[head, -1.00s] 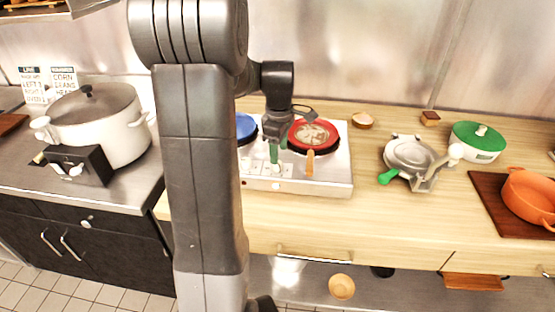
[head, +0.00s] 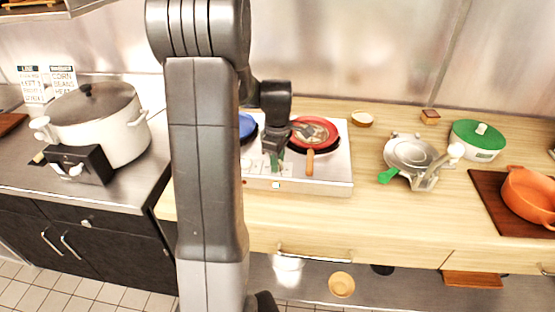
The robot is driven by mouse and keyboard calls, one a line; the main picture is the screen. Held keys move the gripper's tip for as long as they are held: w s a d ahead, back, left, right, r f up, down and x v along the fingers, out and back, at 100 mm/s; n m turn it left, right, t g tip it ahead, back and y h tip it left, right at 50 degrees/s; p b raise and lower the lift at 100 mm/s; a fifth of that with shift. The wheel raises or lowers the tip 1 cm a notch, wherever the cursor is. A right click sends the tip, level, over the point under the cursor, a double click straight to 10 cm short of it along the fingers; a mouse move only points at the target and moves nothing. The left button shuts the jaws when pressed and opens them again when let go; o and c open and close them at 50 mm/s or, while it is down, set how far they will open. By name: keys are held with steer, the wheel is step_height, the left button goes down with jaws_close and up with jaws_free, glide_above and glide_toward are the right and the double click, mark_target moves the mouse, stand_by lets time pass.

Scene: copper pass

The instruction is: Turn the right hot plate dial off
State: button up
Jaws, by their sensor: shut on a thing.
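The white hot plate (head: 325,180) stands on the wooden counter, with a red pan (head: 326,128) on its right burner and part of a blue pan (head: 246,126) on its left. My gripper (head: 274,165) points down at the control strip along the hot plate's front and is shut on the right dial. The dial is mostly hidden by the fingers, so its angle cannot be read.
The red pan's wooden handle (head: 310,162) juts forward just right of my gripper. A metal press with a green handle (head: 412,155), a green-lidded pot (head: 478,140) and an orange pot (head: 529,195) stand farther right. A large white pot (head: 97,125) stands left.

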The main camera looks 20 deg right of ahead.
steer(key=shift+m, duration=0.4)
steer(key=m+b, duration=0.1)
steer(key=m, duration=0.4)
steer(key=shift+m, duration=0.3)
steer(key=m, duration=0.3)
steer(key=shift+m, duration=0.3)
steer(key=m, duration=0.3)
steer(key=shift+m, duration=0.3)
steer(key=m, duration=0.5)
steer(key=shift+b, duration=0.4)
steer(key=m, duration=0.5)
steer(key=o, duration=1)
steer(key=shift+r, duration=0.1)
